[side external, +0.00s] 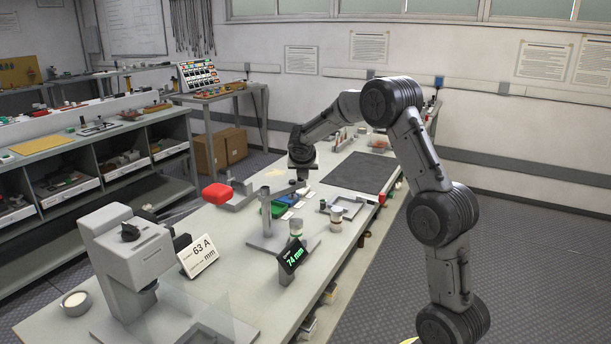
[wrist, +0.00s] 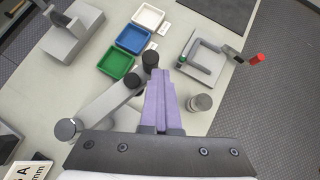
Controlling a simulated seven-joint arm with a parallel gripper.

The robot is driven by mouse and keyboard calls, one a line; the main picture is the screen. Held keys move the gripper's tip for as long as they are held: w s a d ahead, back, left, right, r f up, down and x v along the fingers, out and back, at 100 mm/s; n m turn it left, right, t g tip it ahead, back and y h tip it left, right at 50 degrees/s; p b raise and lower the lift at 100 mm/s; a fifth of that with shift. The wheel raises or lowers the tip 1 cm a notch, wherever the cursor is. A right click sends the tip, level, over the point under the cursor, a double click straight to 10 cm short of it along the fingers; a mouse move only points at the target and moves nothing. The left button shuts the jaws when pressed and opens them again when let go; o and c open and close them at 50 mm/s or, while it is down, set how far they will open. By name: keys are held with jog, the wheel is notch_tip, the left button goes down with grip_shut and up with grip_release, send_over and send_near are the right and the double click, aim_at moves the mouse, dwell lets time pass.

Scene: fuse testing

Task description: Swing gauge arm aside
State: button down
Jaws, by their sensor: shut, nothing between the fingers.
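The gauge arm (wrist: 105,106) is a grey bar in the wrist view, running from a round post cap (wrist: 68,129) at lower left to black knobs (wrist: 149,59) near the middle. My gripper (wrist: 160,72) shows purple fingers, closed together and empty, just right of the knobs. I cannot tell whether they touch. In the side view the gauge post (side external: 266,218) stands on a flat base, with my gripper (side external: 299,185) low beside the arm's end. A capped cylinder (wrist: 200,103) stands right of the fingers. A display (side external: 291,258) reads 74 mm.
Green (wrist: 115,64), blue (wrist: 133,39) and white (wrist: 148,17) trays lie beyond the arm. A fixture (wrist: 203,60) with a red-tipped lever (wrist: 258,58) is at upper right. A grey machine (side external: 130,250) and a 63 A sign (side external: 198,256) stand nearer the side camera.

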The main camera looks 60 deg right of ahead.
jog(key=shift+d, duration=0.1)
dwell(0.3)
jog(key=s+a+r+m+t+y, duration=0.1)
jog(key=s+a+r+m+t, duration=0.1)
jog(key=s+a+r, duration=0.7)
jog(key=s+a+r+m+t+y, duration=0.1)
jog(key=s+a+r, duration=0.45)
jog(key=a, duration=0.75)
jog(key=s+a+f+m+y, duration=0.3)
jog(key=s+a+f+m, duration=0.2)
jog(key=m, duration=0.5)
jog(key=s+a+f+m+g+y, duration=0.1)
jog(key=s+a+f+m+y, duration=0.2)
jog(key=s+a+m, duration=0.5)
jog(key=shift+s+f+m, duration=0.9)
jog(key=shift+m, duration=0.1)
